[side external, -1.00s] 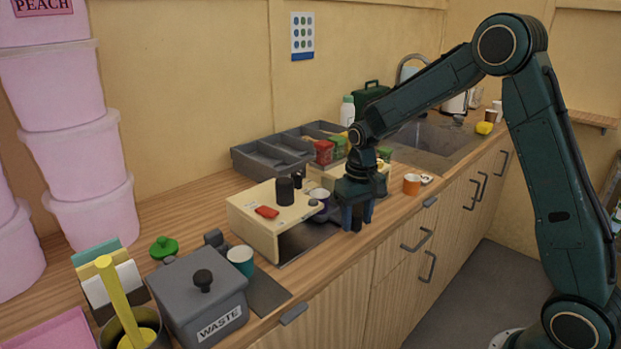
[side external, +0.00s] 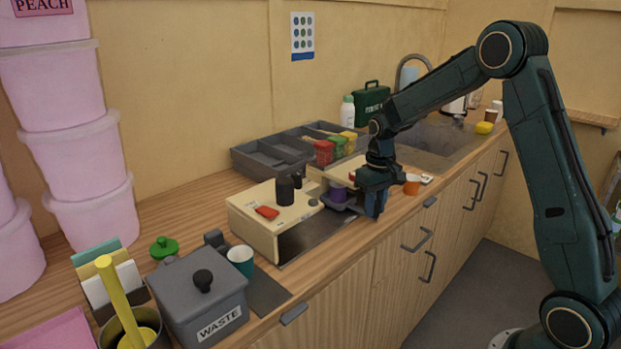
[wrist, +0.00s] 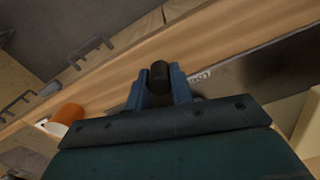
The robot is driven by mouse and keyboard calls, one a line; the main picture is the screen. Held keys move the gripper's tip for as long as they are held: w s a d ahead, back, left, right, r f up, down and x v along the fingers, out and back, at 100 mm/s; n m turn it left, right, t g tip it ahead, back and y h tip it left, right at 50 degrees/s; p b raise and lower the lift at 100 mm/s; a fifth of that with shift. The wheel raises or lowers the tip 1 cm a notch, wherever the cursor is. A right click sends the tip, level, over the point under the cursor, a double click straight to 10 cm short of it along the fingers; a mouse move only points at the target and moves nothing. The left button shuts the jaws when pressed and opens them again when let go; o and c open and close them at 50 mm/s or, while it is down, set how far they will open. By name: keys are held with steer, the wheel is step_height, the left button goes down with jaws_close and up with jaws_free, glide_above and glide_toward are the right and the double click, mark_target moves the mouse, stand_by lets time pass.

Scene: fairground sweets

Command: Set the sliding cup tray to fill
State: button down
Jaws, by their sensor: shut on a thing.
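My gripper (side external: 375,212) is at the tray's front right side. In the wrist view its blue fingers (wrist: 159,88) are closed on a black knob (wrist: 159,72), which looks like the tray's handle. Small white lettering (wrist: 200,77) shows on the dark surface beside the fingers, too small to read. The gripper hides part of the tray's right side.
The near cream housing (side external: 250,220) carries a black knob and a red piece. An orange cup (side external: 411,186) stands just right of my gripper. Red and green tubs (side external: 325,152) and a grey divided bin (side external: 262,160) stand behind. A grey waste box (side external: 200,295) is nearer the camera.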

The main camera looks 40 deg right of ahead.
steer(key=shift+d, duration=2.4)
steer(key=c, duration=1.2)
jaws_free()
steer(key=shift+r, duration=0.1)
steer(key=shift+r, duration=0.4)
step_height(320, 180, up, 13)
